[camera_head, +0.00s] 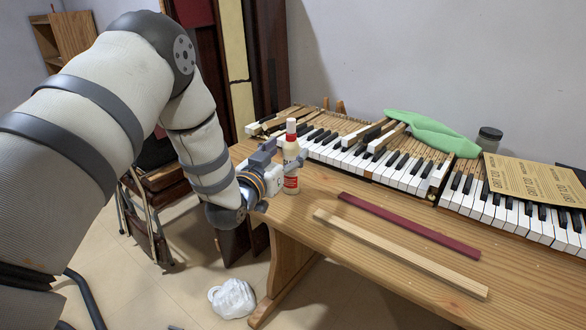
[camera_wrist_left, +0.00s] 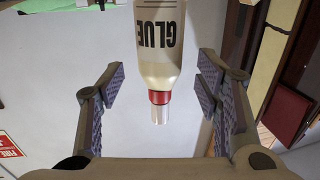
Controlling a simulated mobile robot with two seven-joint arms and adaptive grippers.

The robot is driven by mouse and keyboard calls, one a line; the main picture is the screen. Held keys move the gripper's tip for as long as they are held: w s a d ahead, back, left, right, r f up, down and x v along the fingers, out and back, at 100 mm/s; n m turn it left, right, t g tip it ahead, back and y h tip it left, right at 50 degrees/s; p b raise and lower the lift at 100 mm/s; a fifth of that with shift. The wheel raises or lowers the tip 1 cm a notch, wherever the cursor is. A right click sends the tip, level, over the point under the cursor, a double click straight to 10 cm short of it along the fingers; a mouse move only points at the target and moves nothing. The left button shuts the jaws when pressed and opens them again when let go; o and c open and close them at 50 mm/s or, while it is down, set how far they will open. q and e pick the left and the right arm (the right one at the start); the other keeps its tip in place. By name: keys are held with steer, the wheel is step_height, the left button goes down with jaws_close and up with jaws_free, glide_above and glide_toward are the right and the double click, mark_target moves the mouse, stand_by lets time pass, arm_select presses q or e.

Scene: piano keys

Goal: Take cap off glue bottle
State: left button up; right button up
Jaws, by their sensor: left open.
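The glue bottle (camera_head: 291,178) stands upright at the left end of the wooden table in the head view. It is cream with a red label, a red collar and a pale cap (camera_head: 291,126) on top. In the left wrist view the glue bottle (camera_wrist_left: 158,40) appears upside down, with the cap (camera_wrist_left: 160,114) below the red collar. My left gripper (camera_head: 286,160) is beside the bottle and open. In the wrist view its two fingers stand on either side of the bottle, with gaps to both sides. My right gripper is not in view.
A dark red strip (camera_head: 410,226) and a pale wood strip (camera_head: 400,253) lie on the table (camera_head: 330,262) right of the bottle. Piano keys (camera_head: 400,172) line the back, with green cloth (camera_head: 432,133), a jar (camera_head: 489,138) and sandpaper (camera_head: 530,182). A white bag (camera_head: 232,298) lies on the floor.

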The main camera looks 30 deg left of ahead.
mark_target(288, 152)
arm_select(q)
steer(key=w, duration=0.3)
steer(key=shift+a+f, duration=0.15)
steer(key=shift+f, duration=0.1)
jaws_close()
